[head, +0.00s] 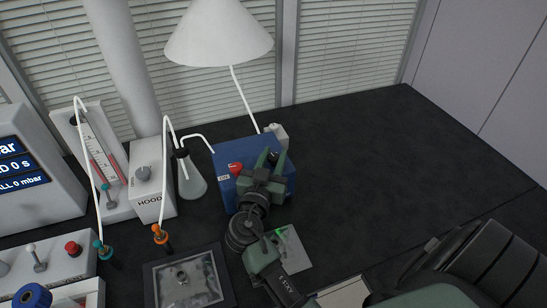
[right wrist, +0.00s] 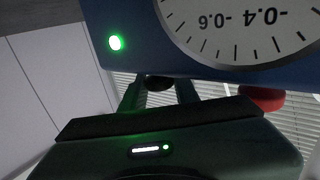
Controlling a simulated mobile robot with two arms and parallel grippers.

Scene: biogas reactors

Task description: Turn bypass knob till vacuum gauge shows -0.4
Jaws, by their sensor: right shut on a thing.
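The blue pump box (head: 228,158) stands on the dark bench. My right gripper (head: 267,167) is over the front of the box, its fingers shut on a dark round knob, which shows between the fingertips in the right wrist view (right wrist: 158,82). I take this to be the bypass knob. The vacuum gauge (right wrist: 240,28) appears upside down and cut off by the top edge in the right wrist view. Its marks -0.4 and -0.6 are readable, but no needle is visible, so I cannot tell the reading. My left gripper is not in view.
A red knob (head: 235,168) sits on the box beside my gripper; a green light (right wrist: 115,42) glows on the box. A flask (head: 190,180) with tubing, a HOOD box (head: 152,197) and a flowmeter (head: 97,150) stand left. The bench (head: 400,150) at right is clear.

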